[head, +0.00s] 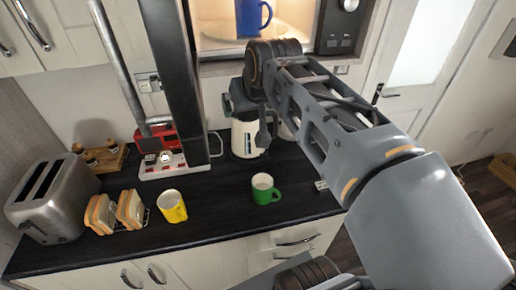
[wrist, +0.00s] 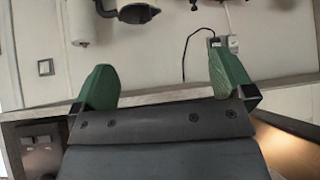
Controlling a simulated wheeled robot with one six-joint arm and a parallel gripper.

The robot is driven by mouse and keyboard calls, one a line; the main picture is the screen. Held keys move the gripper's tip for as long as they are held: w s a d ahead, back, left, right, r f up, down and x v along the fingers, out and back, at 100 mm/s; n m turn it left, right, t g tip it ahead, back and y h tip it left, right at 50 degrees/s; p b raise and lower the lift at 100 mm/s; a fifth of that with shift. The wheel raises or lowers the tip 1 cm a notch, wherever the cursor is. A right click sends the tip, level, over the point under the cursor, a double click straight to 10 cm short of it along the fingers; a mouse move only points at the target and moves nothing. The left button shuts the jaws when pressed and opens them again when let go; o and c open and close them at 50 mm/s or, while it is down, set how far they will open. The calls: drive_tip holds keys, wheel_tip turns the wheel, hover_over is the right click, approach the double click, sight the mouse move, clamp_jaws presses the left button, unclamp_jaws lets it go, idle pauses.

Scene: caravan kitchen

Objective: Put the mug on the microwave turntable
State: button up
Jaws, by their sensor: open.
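A blue mug (head: 253,17) stands upright on the pale round turntable (head: 215,34) inside the lit, open microwave (head: 303,20) at the top of the head view; its upper part is cut off by the picture edge. A yellow mug (head: 172,206) and a green mug (head: 265,189) stand upright on the dark counter. In the wrist view my gripper (wrist: 167,80) is open, its two green fingers wide apart with nothing between them. The lit microwave opening (wrist: 290,152) shows at the lower right there. My gripper's fingers cannot be made out in the head view.
On the counter (head: 215,222) are a toaster (head: 48,200), a bread rack (head: 115,212), a spice rack (head: 98,158), a red-and-white appliance (head: 160,153) and a cream jug-like appliance (head: 245,135) behind the green mug. The counter between the yellow and green mugs is clear.

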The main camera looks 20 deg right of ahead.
drive_tip(key=s+a+f+g, duration=0.1)
drive_tip(key=s+f, duration=0.4)
drive_tip(key=f, duration=0.3)
drive_tip(key=s+a+f+g, duration=0.1)
drive_tip(key=s+f+g, duration=0.1)
drive_tip(key=s+f, duration=0.3)
wheel_tip(320, 180, down, 3)
drive_tip(key=shift+s+a+r+n, duration=0.15)
drive_tip(key=shift+s+a+n, duration=0.1)
drive_tip(key=shift+a+n, duration=0.1)
